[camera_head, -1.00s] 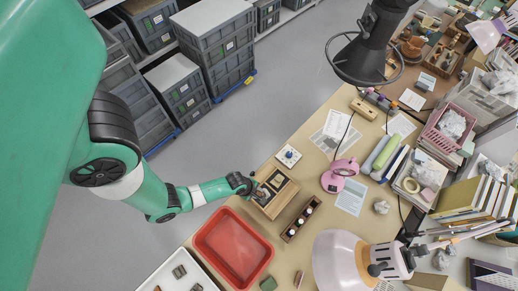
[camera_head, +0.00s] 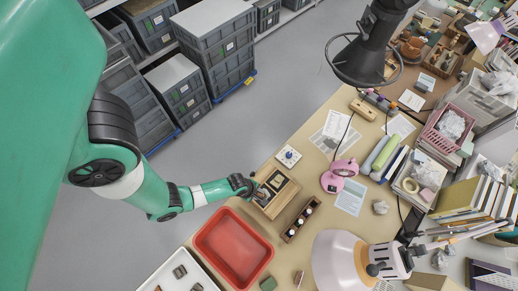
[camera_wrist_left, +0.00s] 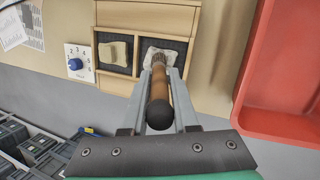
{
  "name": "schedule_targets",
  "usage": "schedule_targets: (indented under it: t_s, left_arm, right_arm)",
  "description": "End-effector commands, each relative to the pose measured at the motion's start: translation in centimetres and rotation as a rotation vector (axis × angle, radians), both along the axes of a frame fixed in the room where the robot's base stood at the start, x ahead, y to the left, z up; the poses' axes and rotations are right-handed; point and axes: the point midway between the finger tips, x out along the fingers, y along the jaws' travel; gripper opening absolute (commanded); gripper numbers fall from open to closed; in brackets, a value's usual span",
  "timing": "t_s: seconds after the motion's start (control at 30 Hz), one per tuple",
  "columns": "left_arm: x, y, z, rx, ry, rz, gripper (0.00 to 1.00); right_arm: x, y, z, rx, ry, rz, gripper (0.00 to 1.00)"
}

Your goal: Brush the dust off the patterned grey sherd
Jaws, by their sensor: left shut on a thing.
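My left gripper (camera_wrist_left: 160,85) is shut on a brush (camera_wrist_left: 158,107) with a brown wooden handle and a black end. In the head view the gripper (camera_head: 262,193) is over a wooden box (camera_head: 285,198) at the table's left edge. The brush's bristle end is at the box's right dark-lined compartment in the wrist view, against or just above a pale piece (camera_wrist_left: 149,56). I cannot tell whether they touch. A beige block (camera_wrist_left: 115,52) lies in the left compartment. I cannot make out a pattern that picks out the grey sherd. My right gripper is not in view.
A red tray (camera_head: 262,245) stands close to the box. A white tray (camera_head: 152,283) with several dark pieces is at the lower left. A narrow wooden rack (camera_head: 290,236) and a dial box (camera_head: 288,157) flank the wooden box.

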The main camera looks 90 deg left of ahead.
Motion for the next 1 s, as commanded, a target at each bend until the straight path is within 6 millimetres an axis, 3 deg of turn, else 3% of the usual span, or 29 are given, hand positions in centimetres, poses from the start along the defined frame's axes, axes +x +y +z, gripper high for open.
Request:
schedule_targets:
  t_s: [0.3, 0.7, 1.0]
  left_arm:
    - [-1.2, 1.3, -0.1, 0.000, -0.001, 0.003, 0.00]
    - [0.0, 0.0, -0.2, 0.000, -0.001, -0.001, 0.00]
    - [-1.1, 1.1, 0.0, -0.001, 0.001, 0.006, 0.00]
  right_arm:
    - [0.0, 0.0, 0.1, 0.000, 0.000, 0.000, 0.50]
    - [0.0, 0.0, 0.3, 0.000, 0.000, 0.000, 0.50]
    - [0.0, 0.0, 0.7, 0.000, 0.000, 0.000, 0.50]
